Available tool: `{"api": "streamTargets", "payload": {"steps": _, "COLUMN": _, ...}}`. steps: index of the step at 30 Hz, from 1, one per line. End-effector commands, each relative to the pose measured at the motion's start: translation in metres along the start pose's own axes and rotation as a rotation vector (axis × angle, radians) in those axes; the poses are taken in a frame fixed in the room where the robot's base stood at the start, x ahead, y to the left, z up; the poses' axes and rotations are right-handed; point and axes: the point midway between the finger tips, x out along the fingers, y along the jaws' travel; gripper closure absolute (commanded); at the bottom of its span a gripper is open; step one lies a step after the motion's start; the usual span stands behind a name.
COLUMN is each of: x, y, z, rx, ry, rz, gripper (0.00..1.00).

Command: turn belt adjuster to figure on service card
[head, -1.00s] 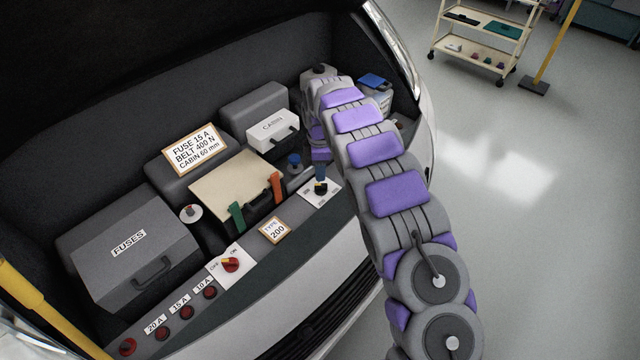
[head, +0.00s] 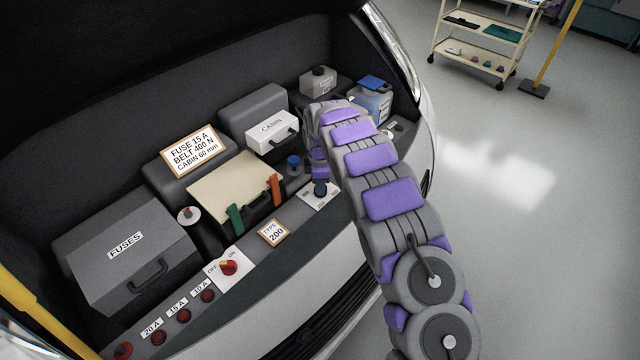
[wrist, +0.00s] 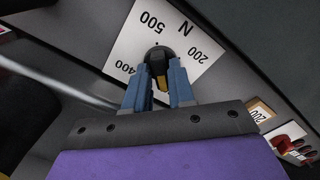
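The service card (head: 195,150) reads FUSE 15 A, BELT 400 N, CABIN 60 mm. The belt adjuster is a black knob (wrist: 157,55) with a yellow mark, on a white dial plate (wrist: 125,38). In the wrist view the plate shows 500, N, 200 and 400; its near part is hidden. The yellow mark points toward the bottom of the wrist picture, between my fingers. My gripper (wrist: 159,82) has its blue fingers on either side of the knob. I cannot tell whether they press on it. In the head view my gripper (head: 320,187) covers most of the knob.
A FUSES box (head: 125,245), a red OFF/ON switch (head: 229,268), a TYPE 200 card (head: 273,233) and a CABIN box (head: 270,132) share the bay. A beige-topped box (head: 230,185) with green and orange straps stands left of the dial. A blue-capped bottle (head: 373,100) is beyond my arm.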

Motion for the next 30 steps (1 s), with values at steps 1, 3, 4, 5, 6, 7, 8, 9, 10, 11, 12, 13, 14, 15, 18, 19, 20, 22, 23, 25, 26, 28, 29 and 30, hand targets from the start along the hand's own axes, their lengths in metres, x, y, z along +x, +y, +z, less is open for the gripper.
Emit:
{"api": "streamTargets", "payload": {"steps": 1, "x": 0.0, "y": 0.0, "z": 0.0, "rx": 0.0, "ry": 0.0, "rz": 0.0, "gripper": 0.81}}
{"api": "streamTargets", "payload": {"steps": 3, "x": 0.0001, "y": 0.0, "z": 0.0001, "rx": 0.0, "ry": 0.0, "rz": 0.0, "gripper": 0.88}}
{"api": "streamTargets", "payload": {"steps": 4, "x": 0.0, "y": 0.0001, "z": 0.0001, "rx": 0.0, "ry": 0.0, "rz": 0.0, "gripper": 0.91}}
{"api": "streamTargets", "payload": {"steps": 5, "x": 0.0, "y": 0.0001, "z": 0.0001, "rx": 0.0, "ry": 0.0, "rz": 0.0, "gripper": 0.94}}
{"api": "streamTargets", "payload": {"steps": 6, "x": -0.0001, "y": 0.0003, "z": 0.0001, "rx": 0.0, "ry": 0.0, "rz": 0.001, "gripper": 0.98}}
{"api": "streamTargets", "payload": {"steps": 7, "x": 0.0, "y": 0.0003, "z": 0.0001, "rx": 0.0, "ry": 0.0, "rz": 0.001, "gripper": 1.0}}
{"api": "streamTargets", "payload": {"steps": 8, "x": 0.0, "y": 0.0005, "z": 0.0001, "rx": 0.0, "ry": 0.0, "rz": 0.001, "gripper": 1.0}}
{"api": "streamTargets", "payload": {"steps": 9, "x": -0.0001, "y": 0.0005, "z": 0.0001, "rx": 0.0, "ry": 0.0, "rz": 0.001, "gripper": 1.0}}
{"api": "streamTargets", "payload": {"steps": 10, "x": -0.0001, "y": 0.0007, "z": 0.0001, "rx": 0.0, "ry": 0.0, "rz": 0.001, "gripper": 1.0}}
{"api": "streamTargets", "payload": {"steps": 11, "x": -0.0001, "y": 0.0007, "z": 0.0002, "rx": 0.0, "ry": 0.0, "rz": 0.001, "gripper": 1.0}}
{"api": "streamTargets", "payload": {"steps": 12, "x": -0.0001, "y": 0.0008, "z": 0.0001, "rx": 0.0, "ry": 0.0, "rz": 0.001, "gripper": 1.0}}
{"api": "streamTargets", "payload": {"steps": 13, "x": -0.0001, "y": 0.0008, "z": 0.0002, "rx": 0.001, "ry": 0.0, "rz": 0.002, "gripper": 1.0}}
{"api": "streamTargets", "payload": {"steps": 14, "x": -0.0002, "y": 0.0009, "z": 0.0002, "rx": 0.001, "ry": 0.0, "rz": 0.002, "gripper": 1.0}}
{"api": "streamTargets", "payload": {"steps": 15, "x": -0.0003, "y": 0.0009, "z": 0.0002, "rx": 0.004, "ry": 0.0, "rz": 0.002, "gripper": 1.0}}
{"api": "streamTargets", "payload": {"steps": 18, "x": -0.0007, "y": 0.001, "z": 0.0002, "rx": 0.018, "ry": 0.0, "rz": 0.002, "gripper": 1.0}}
{"api": "streamTargets", "payload": {"steps": 19, "x": -0.0009, "y": 0.001, "z": 0.0002, "rx": 0.024, "ry": 0.0, "rz": 0.001, "gripper": 1.0}}
{"api": "streamTargets", "payload": {"steps": 20, "x": -0.0011, "y": 0.001, "z": 0.0002, "rx": 0.032, "ry": 0.0, "rz": 0.001, "gripper": 1.0}}
{"api": "streamTargets", "payload": {"steps": 22, "x": -0.0015, "y": 0.0009, "z": 0.0003, "rx": 0.059, "ry": 0.0, "rz": 0.001, "gripper": 1.0}}
{"api": "streamTargets", "payload": {"steps": 23, "x": -0.0017, "y": 0.0008, "z": 0.0003, "rx": 0.072, "ry": 0.0, "rz": 0.0, "gripper": 1.0}}
{"api": "streamTargets", "payload": {"steps": 25, "x": -0.002, "y": 0.0007, "z": 0.0003, "rx": 0.113, "ry": 0.0, "rz": 0.0, "gripper": 1.0}}
{"api": "streamTargets", "payload": {"steps": 26, "x": -0.0021, "y": 0.0006, "z": 0.0003, "rx": 0.132, "ry": -0.001, "rz": -0.001, "gripper": 1.0}}
{"api": "streamTargets", "payload": {"steps": 28, "x": -0.0022, "y": 0.0005, "z": 0.0002, "rx": 0.184, "ry": -0.001, "rz": -0.001, "gripper": 1.0}}
{"api": "streamTargets", "payload": {"steps": 29, "x": -0.0023, "y": 0.0006, "z": 0.0001, "rx": 0.209, "ry": 0.0, "rz": -0.001, "gripper": 1.0}}
{"api": "streamTargets", "payload": {"steps": 30, "x": -0.0022, "y": 0.0006, "z": 0.0, "rx": 0.243, "ry": 0.0, "rz": -0.001, "gripper": 1.0}}
